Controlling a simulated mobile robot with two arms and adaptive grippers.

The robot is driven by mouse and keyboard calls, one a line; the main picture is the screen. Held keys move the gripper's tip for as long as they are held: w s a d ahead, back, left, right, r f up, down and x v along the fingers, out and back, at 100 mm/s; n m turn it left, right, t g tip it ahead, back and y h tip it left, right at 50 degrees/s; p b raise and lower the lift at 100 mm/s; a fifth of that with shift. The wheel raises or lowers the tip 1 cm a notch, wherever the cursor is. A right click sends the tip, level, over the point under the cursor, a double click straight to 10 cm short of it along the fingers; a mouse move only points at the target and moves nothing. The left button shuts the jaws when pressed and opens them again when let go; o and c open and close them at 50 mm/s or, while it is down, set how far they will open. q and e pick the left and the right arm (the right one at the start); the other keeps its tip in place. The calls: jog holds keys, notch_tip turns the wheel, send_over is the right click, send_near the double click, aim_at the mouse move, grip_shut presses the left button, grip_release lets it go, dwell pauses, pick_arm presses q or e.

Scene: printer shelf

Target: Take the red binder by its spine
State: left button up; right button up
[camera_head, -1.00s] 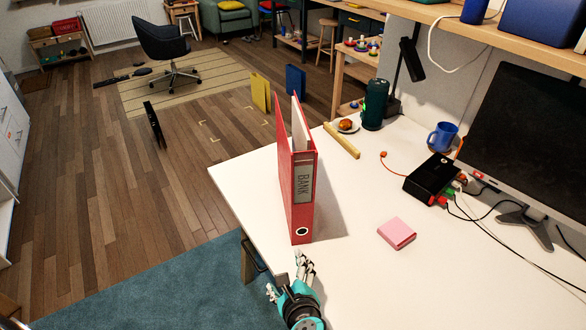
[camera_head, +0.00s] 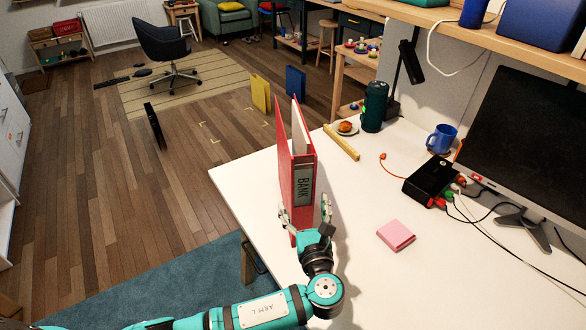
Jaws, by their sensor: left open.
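The red binder (camera_head: 294,163) stands upright on the white desk, with its spine and the "BANK" label facing me. My left gripper (camera_head: 305,214) is at the lower part of the spine. Its fingers are open, one on each side of the binder. I cannot tell whether they touch the covers. The gripper hides the bottom of the spine. My right gripper is not in view.
On the white desk (camera_head: 375,275), a pink note block (camera_head: 396,235) lies right of the binder. A black box (camera_head: 432,178) with cables and a monitor (camera_head: 530,145) stand right.

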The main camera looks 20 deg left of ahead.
pick_arm(q)
jog(key=x, duration=0.6)
jog(key=shift+w+f+p, duration=0.1)
jog(key=shift+f+p, duration=0.3)
jog(key=shift+c, duration=0.3)
jog(key=c, duration=1.6)
jog(key=shift+r, duration=0.15)
grip_shut()
